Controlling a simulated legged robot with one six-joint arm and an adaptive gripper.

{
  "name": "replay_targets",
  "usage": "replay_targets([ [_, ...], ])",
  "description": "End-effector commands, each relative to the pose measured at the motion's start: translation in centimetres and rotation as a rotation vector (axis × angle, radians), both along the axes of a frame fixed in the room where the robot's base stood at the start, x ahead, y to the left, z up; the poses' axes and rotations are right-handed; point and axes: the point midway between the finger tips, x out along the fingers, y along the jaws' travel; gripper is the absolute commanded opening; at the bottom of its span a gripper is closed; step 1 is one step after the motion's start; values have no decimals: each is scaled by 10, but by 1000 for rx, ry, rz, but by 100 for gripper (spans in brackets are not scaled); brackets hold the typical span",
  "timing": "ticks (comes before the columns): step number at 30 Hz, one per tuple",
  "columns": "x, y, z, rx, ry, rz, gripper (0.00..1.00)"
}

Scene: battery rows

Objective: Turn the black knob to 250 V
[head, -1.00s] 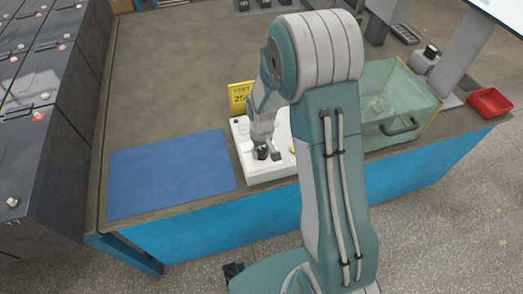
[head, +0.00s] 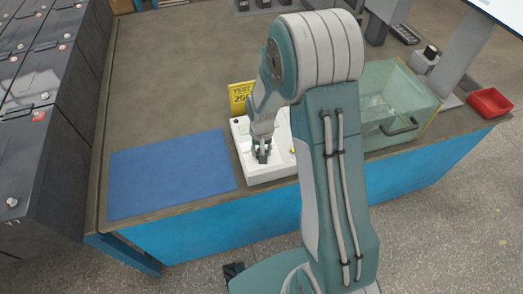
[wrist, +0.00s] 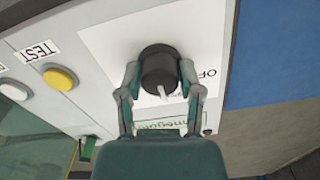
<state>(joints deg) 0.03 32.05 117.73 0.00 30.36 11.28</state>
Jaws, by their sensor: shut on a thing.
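The black knob (wrist: 158,70) is on the white panel of the tester (wrist: 100,40). My gripper (wrist: 160,78) is shut on the knob, with one finger on each side of it. A white pointer mark shows on the knob, towards the gripper's palm. The letters "OF" are printed beside the knob; other dial markings are hidden or too small to read. In the head view the white tester (head: 275,174) stands at the table's front edge, and my gripper (head: 262,156) reaches down onto it, hiding the knob. A yellow sign (head: 240,97) behind it reads "TEST 25", partly covered by my arm.
A yellow button (wrist: 61,79) with a "TEST" label sits on the panel beside the knob. A blue mat (head: 170,174) lies left of the tester. A clear box (head: 405,105) with a dark handle stands to the right, and a red tray (head: 490,103) lies further right.

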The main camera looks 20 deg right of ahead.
Motion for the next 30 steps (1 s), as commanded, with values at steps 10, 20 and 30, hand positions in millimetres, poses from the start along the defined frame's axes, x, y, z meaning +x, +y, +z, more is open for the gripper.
replay_targets([
  [10,4,0,2,1,-12,2,82],
  [20,2,0,2,0,-6,2,82],
  [30,3,1,53,0,-11,2,82],
])
